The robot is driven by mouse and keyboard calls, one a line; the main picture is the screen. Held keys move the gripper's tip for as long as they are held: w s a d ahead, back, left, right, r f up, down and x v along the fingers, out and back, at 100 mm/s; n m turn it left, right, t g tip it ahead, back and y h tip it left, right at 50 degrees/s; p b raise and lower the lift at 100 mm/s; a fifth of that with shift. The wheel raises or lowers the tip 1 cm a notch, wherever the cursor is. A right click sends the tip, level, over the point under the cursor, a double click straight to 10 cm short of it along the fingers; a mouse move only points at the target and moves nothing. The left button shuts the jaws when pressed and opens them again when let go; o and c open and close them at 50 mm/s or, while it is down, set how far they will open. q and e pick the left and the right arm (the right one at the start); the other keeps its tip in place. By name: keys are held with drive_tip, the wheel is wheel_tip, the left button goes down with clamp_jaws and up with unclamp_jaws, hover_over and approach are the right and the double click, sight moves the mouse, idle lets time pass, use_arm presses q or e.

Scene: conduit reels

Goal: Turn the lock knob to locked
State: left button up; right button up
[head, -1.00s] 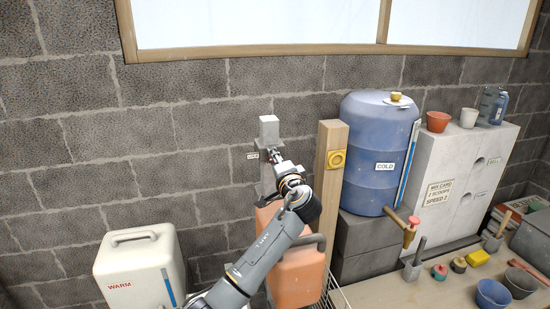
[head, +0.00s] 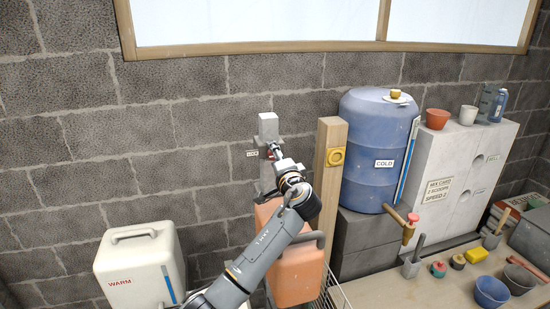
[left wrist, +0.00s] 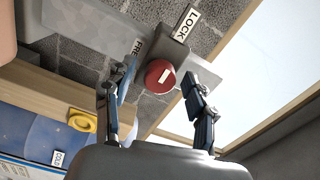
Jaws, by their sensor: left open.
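The red lock knob (left wrist: 159,76) with a short white mark on its face shows in the left wrist view. The mark is slanted, towards the upper right. My left gripper (left wrist: 155,82) is open, with one finger on each side of the knob in this view; contact cannot be told. In the head view the left gripper (head: 278,161) is at the grey post (head: 268,128), and the knob is mostly hidden there.
An orange container (head: 298,270) stands below my arm. A wooden post with a yellow fitting (head: 336,157) is close on the right, before the blue COLD barrel (head: 372,140). A white WARM container (head: 128,270) stands at the left.

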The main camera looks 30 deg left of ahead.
use_arm(q)
drive_tip(key=shift+s+d, duration=0.1)
drive_tip(key=v, duration=1.1)
drive_tip(key=shift+s+d, duration=0.2)
drive_tip(key=shift+d, duration=0.15)
drive_tip(key=shift+f, duration=0.1)
